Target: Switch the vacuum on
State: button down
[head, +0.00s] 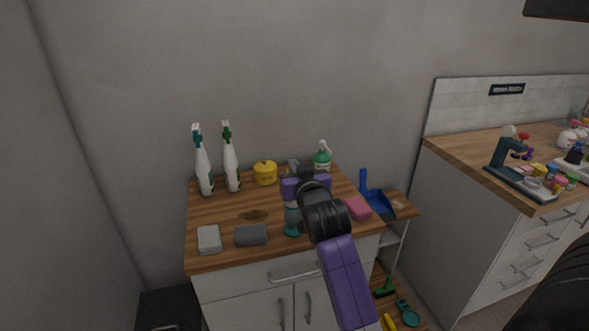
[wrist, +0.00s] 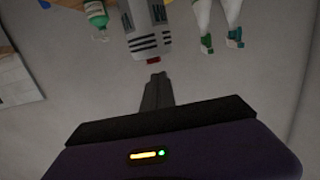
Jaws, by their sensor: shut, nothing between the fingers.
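The vacuum (wrist: 146,32) shows upside down at the top of the wrist view, with a grey body and dark slots. A small red button (wrist: 153,61) is at its end nearest my gripper. My gripper (wrist: 157,76) is shut and empty, its fingertips pointing at the button. A small gap shows between tips and button in the picture; the depth between them is unclear. In the head view, my purple hand and wrist are over the wooden counter (head: 226,216) and hide the fingertips and most of the vacuum.
Two white spray bottles (head: 205,172) (head: 232,168) stand at the counter's back left. A yellow pot (head: 265,174) and a green spray bottle (head: 322,161) stand at the back. A pink block (head: 358,208) and grey blocks (head: 209,239) (head: 251,235) lie nearer the front.

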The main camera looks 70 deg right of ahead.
jog(key=shift+f, duration=0.55)
jog(key=shift+w+d+r+g+y+p, duration=0.15)
jog(key=shift+g+y+p, duration=0.15)
jog(key=shift+p, duration=1.1)
jog(key=shift+w+f+p, duration=0.1)
jog(key=shift+f+p, duration=0.1)
jog(key=shift+p, duration=0.4)
jog(key=shift+d+f, duration=0.15)
jog(key=shift+f, duration=0.05)
